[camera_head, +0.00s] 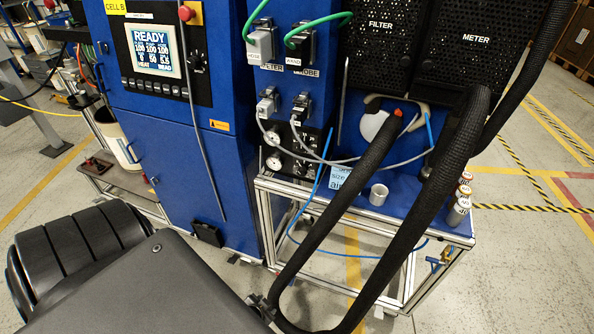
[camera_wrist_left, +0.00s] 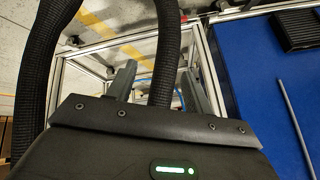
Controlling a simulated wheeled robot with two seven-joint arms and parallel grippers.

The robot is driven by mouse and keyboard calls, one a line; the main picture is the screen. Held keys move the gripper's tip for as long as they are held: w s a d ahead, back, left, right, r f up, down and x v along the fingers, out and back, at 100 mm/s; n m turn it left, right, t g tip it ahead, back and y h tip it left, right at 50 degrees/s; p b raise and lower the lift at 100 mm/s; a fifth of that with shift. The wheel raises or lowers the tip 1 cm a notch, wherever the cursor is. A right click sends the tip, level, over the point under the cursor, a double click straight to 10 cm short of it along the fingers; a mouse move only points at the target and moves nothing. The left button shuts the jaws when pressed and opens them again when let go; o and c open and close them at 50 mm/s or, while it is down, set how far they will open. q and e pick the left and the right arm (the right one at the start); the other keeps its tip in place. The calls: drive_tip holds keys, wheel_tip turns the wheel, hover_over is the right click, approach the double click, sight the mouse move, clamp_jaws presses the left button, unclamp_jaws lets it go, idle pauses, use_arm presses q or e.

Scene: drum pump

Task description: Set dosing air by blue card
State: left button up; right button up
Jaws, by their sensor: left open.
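A light blue card (camera_head: 339,177) with partly hidden print, including "size" and "air", stands at the back edge of the blue tabletop. Black hose crosses in front of part of it. A dark panel (camera_head: 297,152) left of the card carries round gauges (camera_head: 273,163) and small fittings; their readings are too small to tell. In the left wrist view my left gripper (camera_wrist_left: 156,80) is open, its two grey fingers apart. A black hose (camera_wrist_left: 166,50) passes between or behind the fingers; I cannot tell which. I cannot make out this gripper in the head view. My right gripper is not in view.
Thick black hoses (camera_head: 372,180) loop across the front of the blue table (camera_head: 405,205). A blue cabinet with a READY screen (camera_head: 154,49) is left.

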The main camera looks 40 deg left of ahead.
use_arm(q)
drive_tip(key=w+a+r+n+t+y+b, duration=0.1)
drive_tip(key=w+a+r+t, duration=0.15)
drive_tip(key=w+r, duration=0.45)
drive_tip(key=w+a+r+n+t+y+b, duration=0.1)
drive_tip(key=w+a+r+t, duration=0.15)
drive_tip(key=w+r, duration=0.45)
drive_tip(key=n+t+y+b, duration=0.2)
drive_tip(key=n+t, duration=0.1)
drive_tip(key=t, duration=0.2)
approach(301, 173)
drive_tip(key=b+x, duration=0.4)
drive_tip(key=shift+w+a+f, duration=0.15)
drive_tip(key=shift+f, duration=0.25)
drive_tip(key=b+x, duration=0.1)
drive_tip(key=x, duration=0.2)
drive_tip(key=shift+w+r+b, duration=0.1)
drive_tip(key=shift+w+b, duration=0.1)
drive_tip(key=shift+b, duration=0.2)
drive_tip(key=shift+w+a+r, duration=0.15)
drive_tip(key=shift+w, duration=0.25)
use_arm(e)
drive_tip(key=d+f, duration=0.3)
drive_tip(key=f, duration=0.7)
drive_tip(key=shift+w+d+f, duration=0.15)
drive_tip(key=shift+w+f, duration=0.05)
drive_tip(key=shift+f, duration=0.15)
